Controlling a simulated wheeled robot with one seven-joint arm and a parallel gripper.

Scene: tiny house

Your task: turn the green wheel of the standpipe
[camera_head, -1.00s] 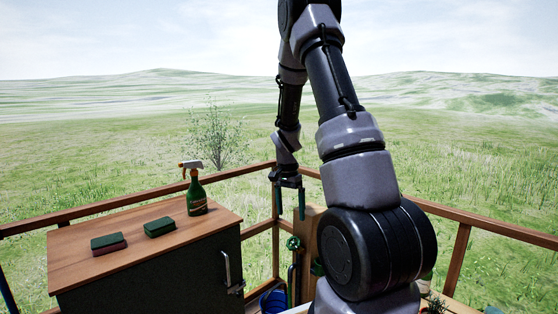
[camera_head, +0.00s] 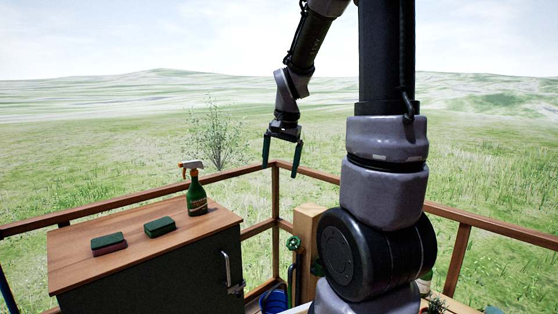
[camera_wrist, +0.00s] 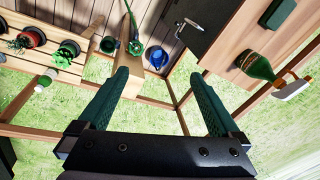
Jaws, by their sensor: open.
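The green wheel (camera_head: 293,243) is on the near side of a pale wooden post (camera_head: 312,222) by the deck's corner railing. A green pipe or hose runs below it. In the wrist view a small green wheel (camera_wrist: 136,47) shows beyond the fingertips, left of the middle. My gripper (camera_head: 282,155) points down, open and empty, above the railing corner. It is well above the wheel and apart from it. In the wrist view my gripper (camera_wrist: 160,76) has its two green fingers spread wide with nothing between them.
A cabinet (camera_head: 150,242) at left bears a spray bottle (camera_head: 196,193) and two sponges (camera_head: 159,227). A blue bucket (camera_head: 273,301) stands below the wheel. Wooden railing (camera_head: 490,226) borders the deck. Several potted plants (camera_wrist: 66,50) are on the wrist view's left.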

